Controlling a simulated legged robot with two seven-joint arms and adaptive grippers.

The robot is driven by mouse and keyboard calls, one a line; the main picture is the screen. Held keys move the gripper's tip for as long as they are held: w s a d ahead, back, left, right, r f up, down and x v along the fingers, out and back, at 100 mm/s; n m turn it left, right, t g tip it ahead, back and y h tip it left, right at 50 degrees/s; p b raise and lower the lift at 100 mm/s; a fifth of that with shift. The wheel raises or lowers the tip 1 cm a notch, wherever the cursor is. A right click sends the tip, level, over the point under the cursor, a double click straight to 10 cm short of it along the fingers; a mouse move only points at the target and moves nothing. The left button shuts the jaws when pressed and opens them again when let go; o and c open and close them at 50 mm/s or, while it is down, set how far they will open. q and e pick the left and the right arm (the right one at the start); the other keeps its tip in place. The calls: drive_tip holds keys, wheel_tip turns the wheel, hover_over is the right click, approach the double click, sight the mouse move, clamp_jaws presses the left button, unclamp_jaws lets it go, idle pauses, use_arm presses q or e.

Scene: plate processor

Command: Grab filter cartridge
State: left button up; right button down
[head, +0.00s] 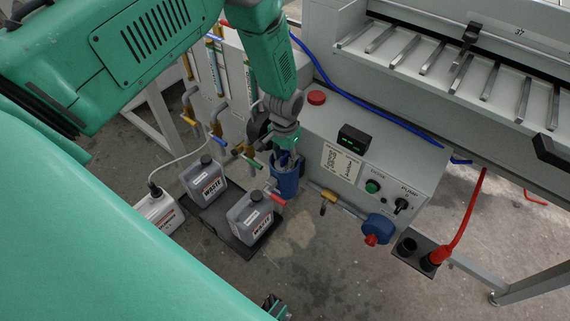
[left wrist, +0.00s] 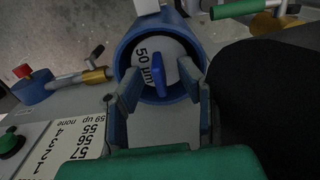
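The filter cartridge (left wrist: 174,64) has a white round top marked "50 µm" and a raised blue handle (left wrist: 158,80). It sits inside an open blue cylindrical housing (head: 286,180), whose rim also shows in the left wrist view (left wrist: 127,55). My left gripper (head: 288,154) points down at the mouth of the housing. In the left wrist view its two fingers (left wrist: 158,78) are apart, one on each side of the handle, with visible gaps. In the head view the cartridge is mostly hidden by the gripper.
Two grey waste canisters (head: 204,179) (head: 250,215) stand on a dark tray (head: 213,216) left of the housing. A white canister (head: 158,214) stands farther left. Pipes and coloured valves (head: 240,149) are close by. A control panel (head: 384,183) is to the right.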

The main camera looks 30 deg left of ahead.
use_arm(q)
drive_tip(key=shift+f, duration=0.1)
drive_tip(key=shift+c, duration=0.5)
clamp_jaws()
